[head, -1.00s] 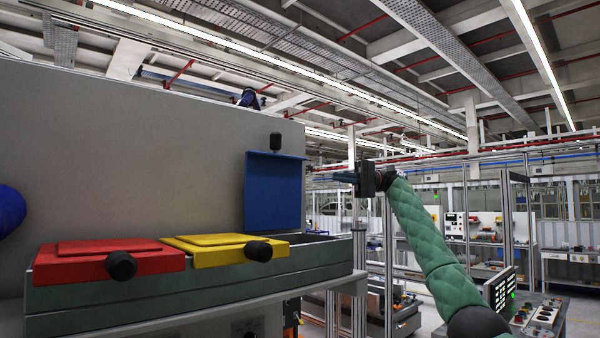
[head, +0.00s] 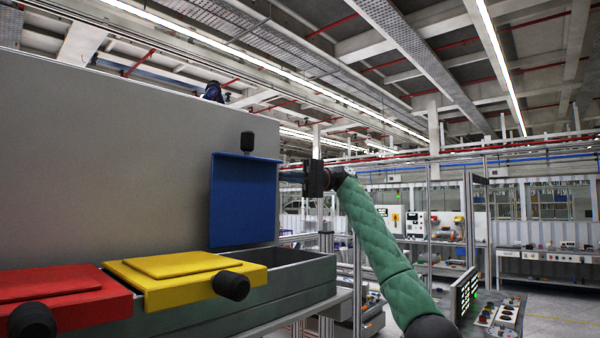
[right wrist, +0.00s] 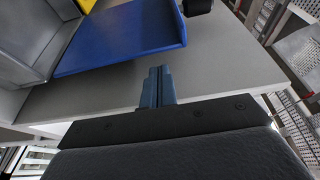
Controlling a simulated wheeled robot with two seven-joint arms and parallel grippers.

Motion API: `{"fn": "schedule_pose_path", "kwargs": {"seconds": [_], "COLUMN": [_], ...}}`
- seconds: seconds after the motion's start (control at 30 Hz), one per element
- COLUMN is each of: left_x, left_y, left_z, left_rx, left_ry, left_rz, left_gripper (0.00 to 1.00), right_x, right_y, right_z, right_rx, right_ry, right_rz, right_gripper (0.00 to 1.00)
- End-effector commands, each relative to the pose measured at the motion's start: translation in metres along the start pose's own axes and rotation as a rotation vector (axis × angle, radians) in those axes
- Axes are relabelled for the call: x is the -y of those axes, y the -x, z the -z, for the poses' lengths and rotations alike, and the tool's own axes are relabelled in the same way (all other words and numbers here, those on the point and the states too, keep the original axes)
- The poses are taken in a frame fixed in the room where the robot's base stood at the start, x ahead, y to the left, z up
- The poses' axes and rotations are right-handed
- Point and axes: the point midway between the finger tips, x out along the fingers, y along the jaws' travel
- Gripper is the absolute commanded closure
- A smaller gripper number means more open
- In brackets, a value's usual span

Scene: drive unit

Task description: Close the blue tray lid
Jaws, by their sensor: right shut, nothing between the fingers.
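The blue tray lid (head: 243,200) stands open and upright against the grey back panel, with its dark knob (head: 247,141) at the top. Its tray compartment (head: 290,257) at the right end of the bin row is uncovered. My right gripper (head: 284,175) is just right of the lid's upper edge in the head view. In the right wrist view its fingers (right wrist: 158,85) are shut and empty, close to the edge of the blue lid (right wrist: 125,35) and apart from it as far as I can tell. My left gripper is not in view.
A yellow lid (head: 185,275) and a red lid (head: 60,298) are closed over the compartments to the left. The grey back panel (head: 120,160) rises behind them. A control console (head: 500,312) stands at the lower right.

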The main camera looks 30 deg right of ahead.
Motion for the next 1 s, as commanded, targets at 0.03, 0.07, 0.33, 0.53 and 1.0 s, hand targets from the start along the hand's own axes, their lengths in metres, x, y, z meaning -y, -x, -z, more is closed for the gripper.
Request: {"fn": "schedule_pose_path", "kwargs": {"seconds": [0.03,0.07,0.33,0.53,1.0], "left_x": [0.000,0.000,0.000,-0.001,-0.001], "left_y": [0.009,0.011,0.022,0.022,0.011], "left_z": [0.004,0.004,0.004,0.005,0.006], "left_rx": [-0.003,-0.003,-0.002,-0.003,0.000], "left_ry": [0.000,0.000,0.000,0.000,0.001], "left_rz": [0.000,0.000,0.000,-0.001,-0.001], "left_gripper": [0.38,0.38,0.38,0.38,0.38], "right_x": [0.003,0.003,0.001,0.000,-0.003], "right_y": [-0.008,-0.013,-0.035,-0.037,-0.036], "right_z": [0.000,0.000,0.000,0.000,-0.008], "right_rx": [0.001,0.002,0.000,0.000,0.001], "right_ry": [-0.001,-0.001,0.000,-0.001,0.027], "right_rz": [-0.001,-0.001,0.000,0.001,0.010], "right_gripper": [1.00,1.00,1.00,1.00,1.00]}}
